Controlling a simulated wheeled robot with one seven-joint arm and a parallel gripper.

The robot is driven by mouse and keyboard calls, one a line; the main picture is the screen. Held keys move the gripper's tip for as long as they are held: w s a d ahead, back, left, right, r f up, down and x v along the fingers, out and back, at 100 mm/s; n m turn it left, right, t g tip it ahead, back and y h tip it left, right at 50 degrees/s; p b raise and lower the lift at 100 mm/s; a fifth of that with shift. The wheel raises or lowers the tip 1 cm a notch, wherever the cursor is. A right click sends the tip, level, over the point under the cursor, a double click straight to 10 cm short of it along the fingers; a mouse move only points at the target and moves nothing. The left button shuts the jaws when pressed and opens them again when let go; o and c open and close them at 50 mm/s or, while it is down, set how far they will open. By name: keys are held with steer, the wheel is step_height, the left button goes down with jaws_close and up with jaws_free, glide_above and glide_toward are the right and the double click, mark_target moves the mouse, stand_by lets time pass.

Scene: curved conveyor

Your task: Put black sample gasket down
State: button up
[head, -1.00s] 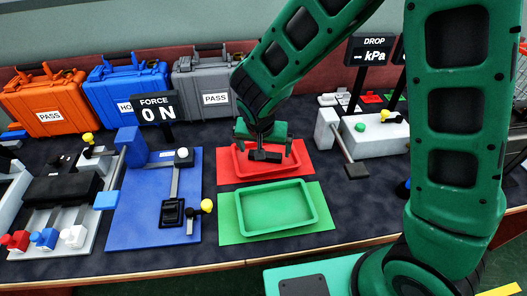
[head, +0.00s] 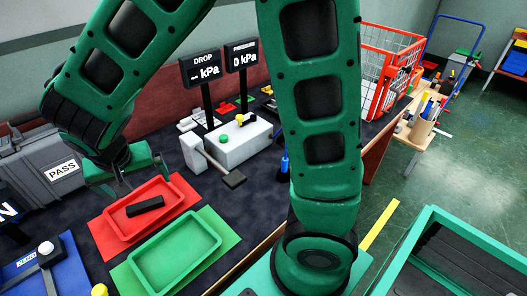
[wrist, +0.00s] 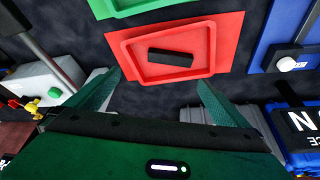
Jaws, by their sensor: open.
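The black sample gasket (head: 145,206) lies in the red tray (head: 122,232), a flat dark bar on the tray floor. It also shows in the wrist view (wrist: 170,57), near the middle of the red tray (wrist: 143,75). My gripper (head: 124,188) is open and empty, above and behind the red tray in the head view. In the wrist view its two fingers (wrist: 160,88) are spread wide, and the gasket lies beyond them, apart from both.
A green tray (head: 142,283) on a green mat sits beside the red one. A pressure rig (head: 240,145) with a lever stands to the right. A grey case (head: 48,172) and a blue fixture (head: 38,275) are at left. A red wire basket (head: 388,62) stands far right.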

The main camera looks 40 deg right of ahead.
steer(key=s+d+r, duration=0.1)
steer(key=s+d, duration=0.1)
steer(key=d, duration=0.5)
steer(key=s+d+r+m+g, duration=0.1)
steer(key=s+d+r, duration=0.1)
steer(key=d, duration=0.4)
steer(key=s+d+r+g, duration=0.1)
steer(key=s+d+r, duration=0.1)
steer(key=d, duration=0.5)
steer(key=shift+d+m+h, duration=0.35)
steer(key=shift+m+h, duration=0.05)
steer(key=s+d+r+g+y, duration=0.1)
steer(key=s+d, duration=0.4)
steer(key=s, duration=0.4)
steer(key=s+d+r+m+g+y, duration=0.1)
steer(key=s+d, duration=0.4)
steer(key=s, duration=0.4)
steer(key=shift+y, duration=0.3)
steer(key=shift+w+f, duration=0.25)
steer(key=shift+w, duration=0.3)
